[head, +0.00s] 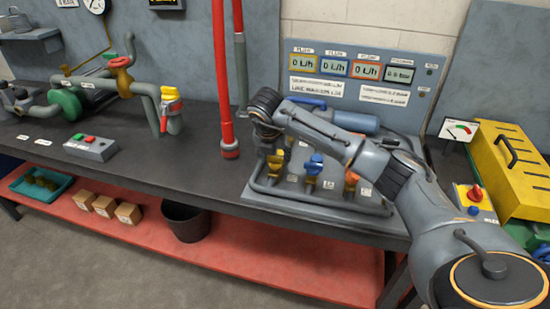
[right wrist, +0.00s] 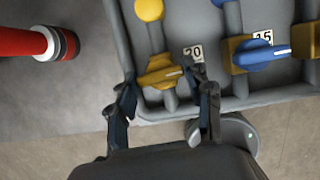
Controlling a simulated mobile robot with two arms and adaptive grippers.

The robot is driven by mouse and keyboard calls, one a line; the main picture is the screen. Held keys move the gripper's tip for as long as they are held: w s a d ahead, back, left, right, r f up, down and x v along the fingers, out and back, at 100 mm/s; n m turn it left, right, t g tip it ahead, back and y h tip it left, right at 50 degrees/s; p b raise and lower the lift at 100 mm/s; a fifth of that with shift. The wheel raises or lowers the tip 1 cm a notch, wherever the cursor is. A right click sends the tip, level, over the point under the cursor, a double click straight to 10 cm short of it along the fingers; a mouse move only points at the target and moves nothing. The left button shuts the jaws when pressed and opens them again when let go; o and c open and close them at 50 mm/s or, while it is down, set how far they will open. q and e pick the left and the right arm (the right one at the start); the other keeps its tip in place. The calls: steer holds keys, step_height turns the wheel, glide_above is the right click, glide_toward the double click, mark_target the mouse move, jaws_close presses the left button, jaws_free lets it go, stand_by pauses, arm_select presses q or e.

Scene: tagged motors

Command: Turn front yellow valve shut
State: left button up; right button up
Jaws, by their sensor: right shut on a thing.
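The front yellow valve (head: 281,157) is on the grey pipe panel at the middle of the bench. In the right wrist view its yellow handle (right wrist: 158,72) lies roughly across its pipe, slightly tilted, beside the tag "20". My right gripper (head: 270,150) reaches down to it, and the arm and fingers partly hide the valve in the head view. In the right wrist view the gripper's fingertips (right wrist: 160,80) are on either side of the handle, shut on it. My left gripper is in neither view.
A blue valve (head: 313,165) and an orange valve (head: 351,180) stand to the right on the same panel. A red vertical pipe (head: 226,90) rises just left of it. A display board (head: 350,75) stands behind. The bench between the red pipe and button box (head: 91,147) is clear.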

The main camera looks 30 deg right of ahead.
steer(key=shift+m, duration=0.4)
steer(key=o, duration=1.2)
steer(key=shift+c, duration=0.2)
steer(key=shift+r, duration=0.1)
steer(key=v, duration=1.1)
steer(key=shift+a+r, duration=0.3)
steer(key=shift+r, duration=0.05)
